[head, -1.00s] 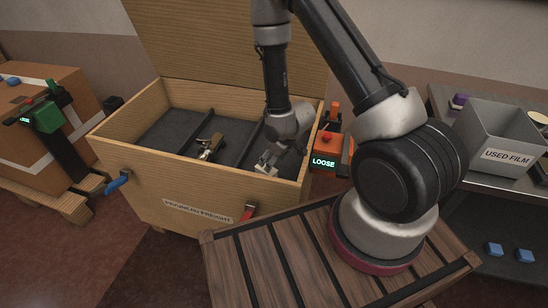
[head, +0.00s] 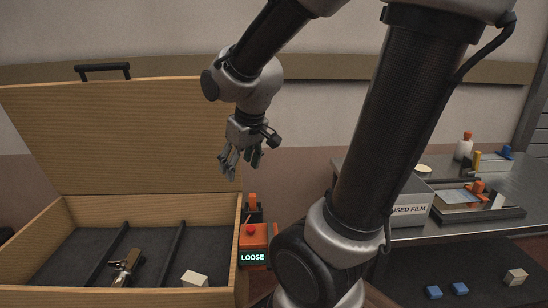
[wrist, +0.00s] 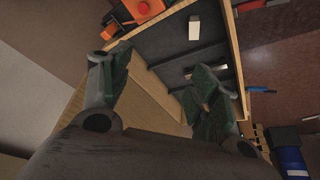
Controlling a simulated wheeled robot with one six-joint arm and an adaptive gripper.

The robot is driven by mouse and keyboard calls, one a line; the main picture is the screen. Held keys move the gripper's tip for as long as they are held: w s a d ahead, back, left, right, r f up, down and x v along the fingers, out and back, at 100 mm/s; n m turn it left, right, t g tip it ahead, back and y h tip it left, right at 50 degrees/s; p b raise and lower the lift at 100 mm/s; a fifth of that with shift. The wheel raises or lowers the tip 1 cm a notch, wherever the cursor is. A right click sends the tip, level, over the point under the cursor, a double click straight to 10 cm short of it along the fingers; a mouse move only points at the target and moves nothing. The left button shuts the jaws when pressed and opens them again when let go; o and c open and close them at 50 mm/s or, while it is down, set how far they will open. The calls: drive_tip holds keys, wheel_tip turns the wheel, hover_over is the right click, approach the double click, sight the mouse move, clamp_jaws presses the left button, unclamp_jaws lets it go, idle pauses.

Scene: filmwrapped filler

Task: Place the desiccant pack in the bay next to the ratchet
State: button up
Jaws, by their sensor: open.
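A small off-white block, which looks like the desiccant pack (head: 195,279), lies on the dark floor of the right bay of the wooden crate (head: 212,207). The ratchet (head: 125,268), brown and metallic, lies in the middle bay, with a dark divider (head: 172,252) between the two. The pack also shows in the wrist view (wrist: 194,29). My gripper (head: 241,166) is open and empty, high above the crate's back right corner and clear of both; its spread fingers show in the wrist view (wrist: 160,78).
The crate's raised lid (head: 120,135) stands behind it. An orange device reading LOOSE (head: 253,236) is at the crate's right side. At right are a USED FILM bin (head: 408,210), a metal bench (head: 440,233), blue blocks (head: 433,292) and another pale block (head: 516,277).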

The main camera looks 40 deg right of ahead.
drive_tip(key=s+d+r+m, duration=0.1)
drive_tip(key=s+r, duration=0.4)
drive_tip(key=s, duration=0.7)
drive_tip(key=shift+s+r, duration=0.15)
drive_tip(key=shift+r, duration=0.2)
